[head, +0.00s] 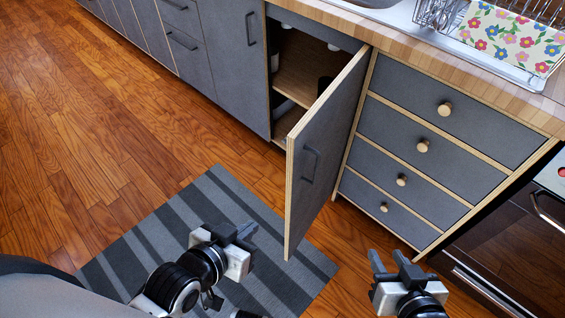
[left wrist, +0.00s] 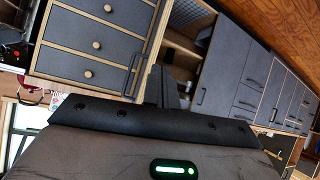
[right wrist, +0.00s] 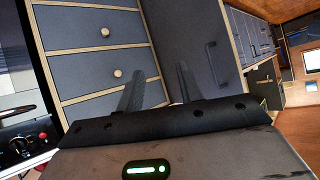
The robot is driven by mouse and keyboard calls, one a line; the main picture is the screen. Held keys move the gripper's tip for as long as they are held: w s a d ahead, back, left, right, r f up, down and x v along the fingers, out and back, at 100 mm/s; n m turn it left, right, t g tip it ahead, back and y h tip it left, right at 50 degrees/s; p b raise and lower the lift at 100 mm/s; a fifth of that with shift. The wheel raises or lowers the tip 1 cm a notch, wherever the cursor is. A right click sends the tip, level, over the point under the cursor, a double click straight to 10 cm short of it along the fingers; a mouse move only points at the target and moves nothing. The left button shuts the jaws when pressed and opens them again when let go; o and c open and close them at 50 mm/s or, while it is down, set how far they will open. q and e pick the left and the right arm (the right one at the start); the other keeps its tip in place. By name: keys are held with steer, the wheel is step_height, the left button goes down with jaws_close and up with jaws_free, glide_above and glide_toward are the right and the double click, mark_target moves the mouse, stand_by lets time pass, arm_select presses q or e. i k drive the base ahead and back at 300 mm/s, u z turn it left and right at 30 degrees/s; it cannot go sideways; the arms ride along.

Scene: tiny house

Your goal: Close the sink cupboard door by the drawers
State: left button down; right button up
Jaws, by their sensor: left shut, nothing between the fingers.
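The grey sink cupboard door (head: 325,150) by the drawers stands wide open, its hinge side next to the drawer stack and its free edge towards me. The cupboard opening (head: 300,70) shows a shelf and a few dim items. My left gripper (head: 243,234) is shut and empty, left of the door's free edge and apart from it. My right gripper (head: 389,262) is open and empty, right of the door, in front of the drawers.
Drawers (head: 425,145) with round wooden knobs are shut right of the door. An oven (head: 520,245) stands further right. A striped rug (head: 175,235) lies below my left gripper. The wooden floor (head: 80,130) at left is clear. A dish rack (head: 450,15) stands above.

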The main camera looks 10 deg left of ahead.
mark_target(316, 146)
steer(key=u, duration=0.05)
steer(key=i, duration=0.45)
steer(key=k, duration=0.5)
steer(key=u, duration=1.6)
steer(key=k, duration=1)
steer(key=z, duration=1.4)
steer(key=i, duration=0.5)
steer(key=u, duration=0.05)
